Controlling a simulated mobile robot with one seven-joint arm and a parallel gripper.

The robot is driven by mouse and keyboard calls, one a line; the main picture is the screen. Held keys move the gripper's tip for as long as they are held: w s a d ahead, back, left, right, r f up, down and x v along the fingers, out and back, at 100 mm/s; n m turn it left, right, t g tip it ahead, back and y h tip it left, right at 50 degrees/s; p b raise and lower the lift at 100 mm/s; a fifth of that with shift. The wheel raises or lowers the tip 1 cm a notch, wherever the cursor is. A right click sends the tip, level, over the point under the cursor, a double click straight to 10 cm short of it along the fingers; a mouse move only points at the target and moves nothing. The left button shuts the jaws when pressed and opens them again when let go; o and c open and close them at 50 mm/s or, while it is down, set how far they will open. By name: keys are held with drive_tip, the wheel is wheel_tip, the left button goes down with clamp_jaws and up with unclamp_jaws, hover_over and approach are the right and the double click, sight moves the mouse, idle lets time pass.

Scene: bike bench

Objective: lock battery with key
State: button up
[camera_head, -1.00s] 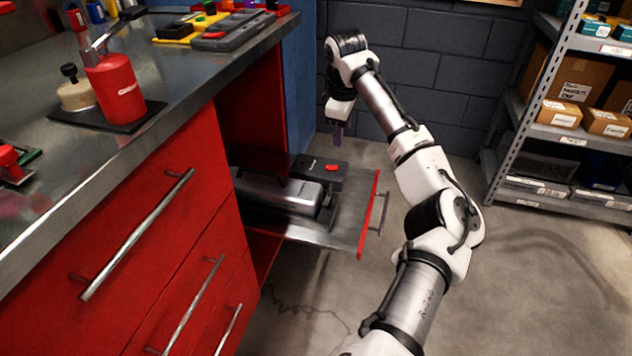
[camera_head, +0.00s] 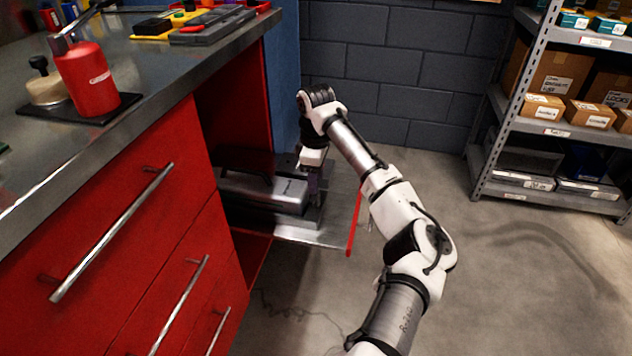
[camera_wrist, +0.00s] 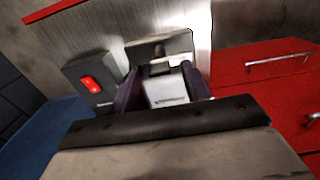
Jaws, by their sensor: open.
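The silver battery (camera_head: 270,190) lies in a dark holder in the pulled-out drawer (camera_head: 325,232). In the wrist view a pale, silvery block (camera_wrist: 166,90), seemingly the battery's end, sits between the two dark purple fingers. My gripper (camera_head: 313,182) is open and points down at the battery's right end; in the wrist view its fingers (camera_wrist: 162,76) stand on either side of that block. Contact cannot be told. A dark box with a red switch (camera_wrist: 92,84) is beside the left finger. I cannot make out a key or the lock.
The red cabinet (camera_head: 140,215) and its steel bench top (camera_head: 150,60) stand left of the drawer. A red bottle (camera_head: 88,80) stands on top. A metal shelf with boxes (camera_head: 545,130) is at the right. Floor right of my arm is clear.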

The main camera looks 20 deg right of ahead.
drive_tip(key=shift+f, duration=0.55)
drive_tip(key=c, duration=1)
